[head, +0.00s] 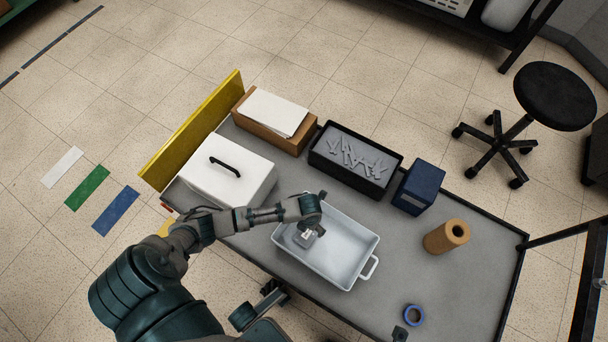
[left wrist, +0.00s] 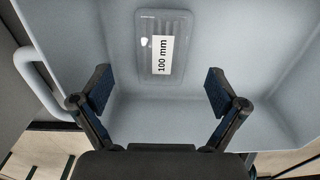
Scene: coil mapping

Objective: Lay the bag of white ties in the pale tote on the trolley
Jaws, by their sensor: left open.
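The pale tote (head: 350,246) stands on the grey trolley (head: 400,285), near its front edge. My left gripper (head: 308,236) reaches down over the left part of the tote. In the left wrist view the clear bag of white ties (left wrist: 150,72), labelled 100 mm, lies flat on the tote's floor (left wrist: 220,55). My left gripper (left wrist: 159,80) is open there, its fingers spread to either side of the bag and apart from it. In the head view the gripper largely hides the bag.
A white lidded box (head: 225,175) stands left of the tote. Behind are a brown box with papers (head: 268,118), a black tray of grey parts (head: 352,165) and a blue box (head: 417,188). To the right are a brown roll (head: 446,237) and blue tape (head: 413,314).

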